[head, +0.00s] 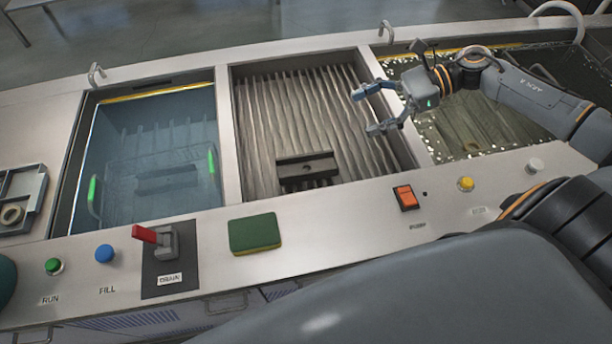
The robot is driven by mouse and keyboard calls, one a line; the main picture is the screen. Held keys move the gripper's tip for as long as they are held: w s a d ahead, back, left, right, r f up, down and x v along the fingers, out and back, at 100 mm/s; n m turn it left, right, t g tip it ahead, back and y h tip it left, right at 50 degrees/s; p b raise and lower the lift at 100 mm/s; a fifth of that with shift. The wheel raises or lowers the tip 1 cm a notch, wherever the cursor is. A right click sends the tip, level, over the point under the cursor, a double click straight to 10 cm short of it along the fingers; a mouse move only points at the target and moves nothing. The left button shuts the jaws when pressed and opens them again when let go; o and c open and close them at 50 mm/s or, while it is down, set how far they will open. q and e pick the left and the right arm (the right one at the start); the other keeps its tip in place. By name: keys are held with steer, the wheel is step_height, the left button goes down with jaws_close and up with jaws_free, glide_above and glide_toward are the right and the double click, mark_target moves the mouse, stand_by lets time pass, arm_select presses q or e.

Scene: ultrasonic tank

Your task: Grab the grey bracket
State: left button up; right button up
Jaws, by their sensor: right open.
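My right gripper (362,111) is open and empty, over the right side of the middle tank. It is above and to the right of the bracket, apart from it. Another dark bar-like shape (166,180) shows dimly in the basket under the water of the left tank. My left gripper is not in view.
The left tank holds a basket with green handles (92,194). A green sponge (255,233), a red drain lever (146,234) and buttons sit on the front panel. A grey tray (30,190) with a ring stands at far left. The right tank (470,120) holds dark liquid.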

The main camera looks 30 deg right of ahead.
step_height(320, 180, down, 10)
steer(key=b, duration=0.8)
glide_toward(289, 171)
steer(key=p+x, duration=0.2)
steer(key=x, duration=0.2)
steer(key=shift+w+a+f, duration=0.1)
steer(key=shift+a+f, duration=0.05)
steer(key=shift+a, duration=0.15)
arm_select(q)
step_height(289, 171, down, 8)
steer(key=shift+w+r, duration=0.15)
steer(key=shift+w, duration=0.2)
arm_select(e)
steer(key=shift+a+f, duration=0.25)
steer(key=shift+a, duration=0.05)
steer(key=c, duration=1.6)
steer(key=shift+w+r, duration=0.1)
steer(key=shift+r, duration=0.05)
